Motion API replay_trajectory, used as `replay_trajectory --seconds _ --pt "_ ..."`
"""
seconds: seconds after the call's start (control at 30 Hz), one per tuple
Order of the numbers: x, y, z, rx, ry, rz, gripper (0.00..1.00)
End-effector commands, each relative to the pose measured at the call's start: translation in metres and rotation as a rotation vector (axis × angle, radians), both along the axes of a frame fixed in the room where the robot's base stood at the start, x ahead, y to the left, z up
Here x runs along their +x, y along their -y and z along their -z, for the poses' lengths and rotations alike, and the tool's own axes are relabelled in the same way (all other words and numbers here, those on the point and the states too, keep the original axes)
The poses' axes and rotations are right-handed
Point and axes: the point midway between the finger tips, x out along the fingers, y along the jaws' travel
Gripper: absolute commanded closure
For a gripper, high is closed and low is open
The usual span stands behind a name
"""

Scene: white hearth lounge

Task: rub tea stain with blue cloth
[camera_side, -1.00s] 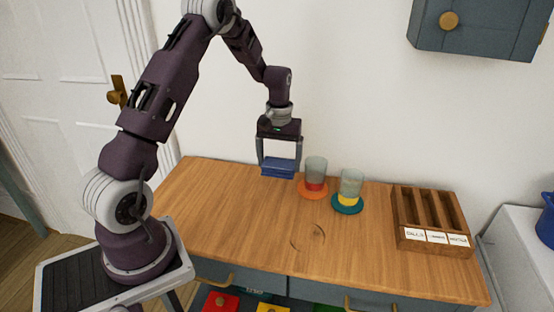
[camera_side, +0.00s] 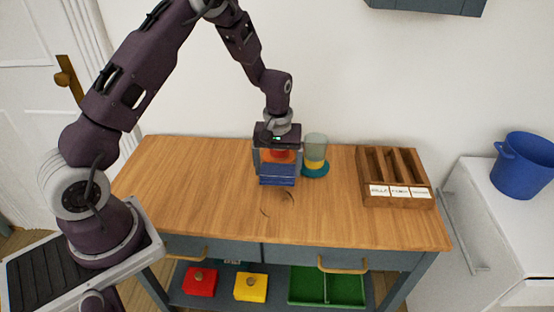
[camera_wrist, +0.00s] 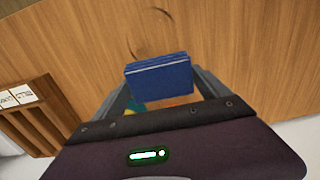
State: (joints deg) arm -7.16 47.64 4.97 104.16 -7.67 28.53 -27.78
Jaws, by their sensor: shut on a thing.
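The tea stain (camera_side: 287,196) shows as thin dark curved marks on the wooden top in the side view. It also shows beyond the cloth at the top of the wrist view. The folded blue cloth (camera_side: 277,173) is between the fingers of my gripper (camera_side: 277,181), which is shut on it. The cloth (camera_wrist: 158,78) is in the middle of the wrist view. My gripper holds it upright behind the stain, on the wall side. I cannot tell whether the cloth's lower edge touches the wood.
An orange coaster (camera_side: 281,156) is partly hidden behind my gripper. Close to its right, a glass with yellow contents (camera_side: 315,149) stands on a teal coaster (camera_side: 316,173). A wooden compartment box (camera_side: 398,202) is farther right. The wood in front and to the left is clear.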

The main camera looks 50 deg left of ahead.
Motion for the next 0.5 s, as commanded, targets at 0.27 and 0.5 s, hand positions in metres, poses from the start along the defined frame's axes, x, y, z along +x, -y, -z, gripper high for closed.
replay_trajectory --seconds 0.27,0.5 --pt "0.000 0.000 0.026 -0.001 -0.002 0.000 0.47" --pt "-0.004 0.004 0.044 -0.001 -0.001 0.002 0.52"
